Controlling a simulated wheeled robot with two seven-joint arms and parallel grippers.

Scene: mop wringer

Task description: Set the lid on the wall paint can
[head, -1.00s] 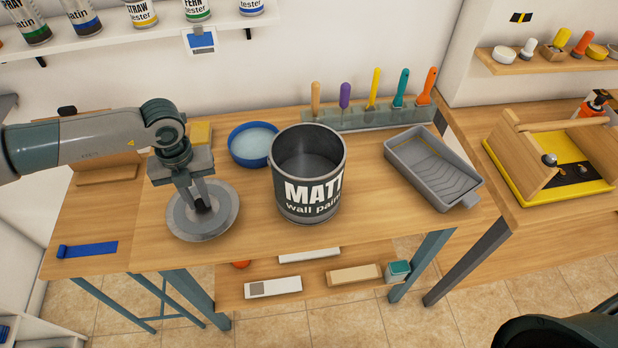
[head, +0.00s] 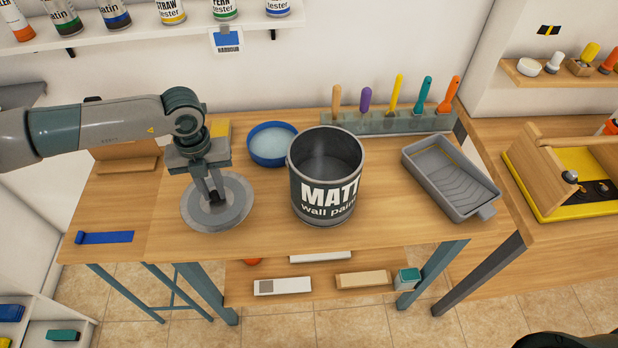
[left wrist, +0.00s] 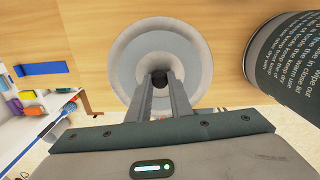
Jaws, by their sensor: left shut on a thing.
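The round grey lid (head: 232,212) is at the left part of the workbench, left of the can. My left gripper (head: 216,195) points down and is shut on the dark knob at its centre. In the left wrist view, the fingers (left wrist: 160,80) close on that knob, with the lid (left wrist: 125,52) spread flat beyond them. I cannot tell whether the lid touches the bench or is just above it. The dark wall paint can (head: 325,190), labelled MATT, stands upright and open-topped right of the lid. Its side shows in the left wrist view (left wrist: 290,70). My right gripper is out of view.
A blue-rimmed bowl (head: 251,155) stands behind, between lid and can. A grey paint tray (head: 450,185) is right of the can. A rack (head: 390,125) with several coloured handles stands behind. Blue tape (head: 105,238) lies front left. Bare bench surface lies before the can.

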